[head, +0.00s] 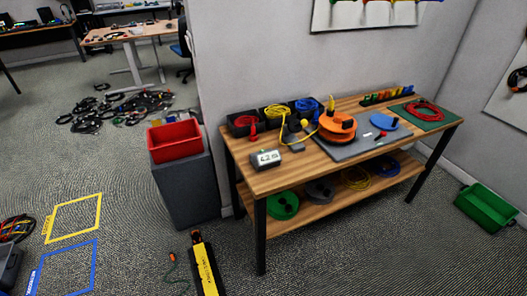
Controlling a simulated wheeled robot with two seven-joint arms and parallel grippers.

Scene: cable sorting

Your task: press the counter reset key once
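A small grey counter box (266,159) with a light display stands at the front left of the wooden workbench (285,180). Its display seems to read about 4.2. A reset key on it is too small to make out.
Black bins (241,125) with coloured cables, an orange cable reel (338,127) and a green mat (434,123) share the bench top. A red bin (174,141) on a grey cabinet (184,190) stands left of it.

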